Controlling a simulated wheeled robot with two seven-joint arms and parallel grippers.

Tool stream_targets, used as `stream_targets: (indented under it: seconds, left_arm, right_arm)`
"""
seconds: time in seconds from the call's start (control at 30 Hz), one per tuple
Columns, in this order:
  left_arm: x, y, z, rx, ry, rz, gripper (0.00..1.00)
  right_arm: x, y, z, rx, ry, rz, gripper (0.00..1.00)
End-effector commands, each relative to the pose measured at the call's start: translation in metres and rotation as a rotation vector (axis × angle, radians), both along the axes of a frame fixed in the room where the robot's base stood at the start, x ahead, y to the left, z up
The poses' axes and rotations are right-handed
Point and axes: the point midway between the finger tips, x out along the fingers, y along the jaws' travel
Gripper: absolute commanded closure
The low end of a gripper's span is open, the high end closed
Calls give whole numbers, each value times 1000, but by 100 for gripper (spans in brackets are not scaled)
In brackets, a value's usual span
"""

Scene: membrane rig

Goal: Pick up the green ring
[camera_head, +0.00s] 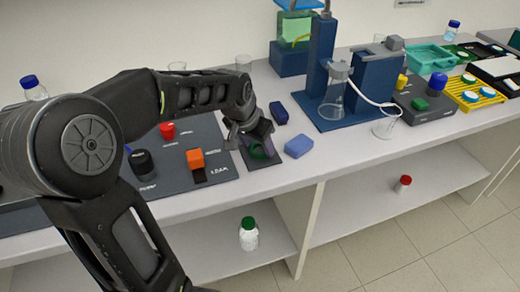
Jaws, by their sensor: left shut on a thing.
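The green ring (259,153) shows as a small dark green curve on a dark square mat (270,163) near the front edge of the bench. My left gripper (256,146) points down at the mat from above and is shut on the green ring. The jaws and the wrist hide much of the ring. I cannot tell whether the ring still touches the mat. My right gripper is not in view.
A light blue block (299,146) and a dark blue block (279,112) lie close to the gripper. A grey panel with an orange block (195,158) is to the left. A blue rig with a flask (333,100) stands behind right.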

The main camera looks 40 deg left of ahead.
Motion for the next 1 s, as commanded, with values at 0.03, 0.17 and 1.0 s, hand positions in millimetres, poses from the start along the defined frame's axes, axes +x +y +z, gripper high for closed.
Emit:
stream_targets:
  seconds: [0.03, 0.17, 1.0]
  left_arm:
    - [0, 0, 0, 0, 0, 0, 81]
    - [0, 0, 0, 0, 0, 0, 85]
    - [1, 0, 96, 0, -2, 0, 85]
  right_arm:
    - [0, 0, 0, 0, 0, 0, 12]
    - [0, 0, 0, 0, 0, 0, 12]
    - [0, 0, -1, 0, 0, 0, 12]
